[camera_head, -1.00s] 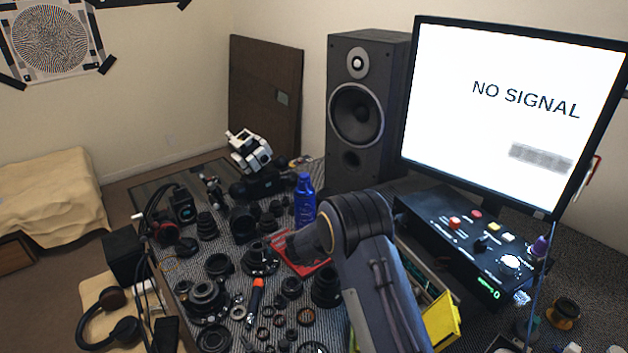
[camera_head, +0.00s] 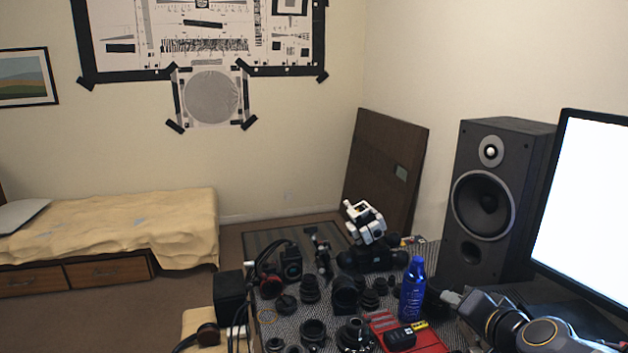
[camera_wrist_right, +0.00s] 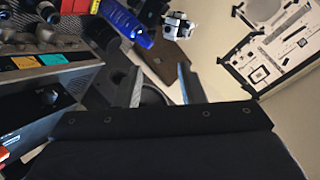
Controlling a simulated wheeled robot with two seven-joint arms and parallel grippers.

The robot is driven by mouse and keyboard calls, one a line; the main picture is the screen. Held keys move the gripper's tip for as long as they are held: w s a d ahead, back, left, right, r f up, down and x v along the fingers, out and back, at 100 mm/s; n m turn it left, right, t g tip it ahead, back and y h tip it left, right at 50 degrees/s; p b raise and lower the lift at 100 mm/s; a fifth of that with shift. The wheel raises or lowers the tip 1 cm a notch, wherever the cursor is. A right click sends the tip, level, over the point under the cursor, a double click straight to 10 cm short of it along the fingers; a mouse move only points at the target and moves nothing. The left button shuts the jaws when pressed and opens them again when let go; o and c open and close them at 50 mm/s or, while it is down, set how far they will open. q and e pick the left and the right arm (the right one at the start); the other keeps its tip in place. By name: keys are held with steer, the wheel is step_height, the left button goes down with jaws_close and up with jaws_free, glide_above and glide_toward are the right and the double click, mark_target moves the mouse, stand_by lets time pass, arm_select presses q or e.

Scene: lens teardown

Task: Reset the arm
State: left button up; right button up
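My right arm (camera_head: 515,325) comes in at the lower right corner of the head view, in front of the speaker and monitor. Its gripper is hard to make out there. In the right wrist view my right gripper (camera_wrist_right: 160,85) has its two fingers apart with nothing between them, so it is open and empty. It appears clear of the table objects. My left arm and left gripper are in neither current view.
The table holds several black lens parts (camera_head: 345,295), a blue bottle (camera_head: 412,288), a red tray (camera_head: 428,342) and a white-and-black device (camera_head: 366,222). A speaker (camera_head: 495,205) and monitor (camera_head: 590,210) stand right. A control box (camera_wrist_right: 45,100) shows in the wrist view. Open floor lies left.

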steer(key=s+a+f+n+g, duration=0.2)
steer(key=s, duration=0.6)
steer(key=s+a+f+n+g+y, duration=0.1)
steer(key=s+a+f+n+g, duration=0.1)
steer(key=s, duration=0.7)
steer(key=s+a+f+n+g+y, duration=0.1)
steer(key=s+a+f+n+g, duration=0.1)
steer(key=s, duration=0.6)
step_height(320, 180, down, 2)
steer(key=shift+s+a+f+g, duration=0.15)
steer(key=shift+f+g, duration=0.05)
steer(key=shift+g, duration=0.3)
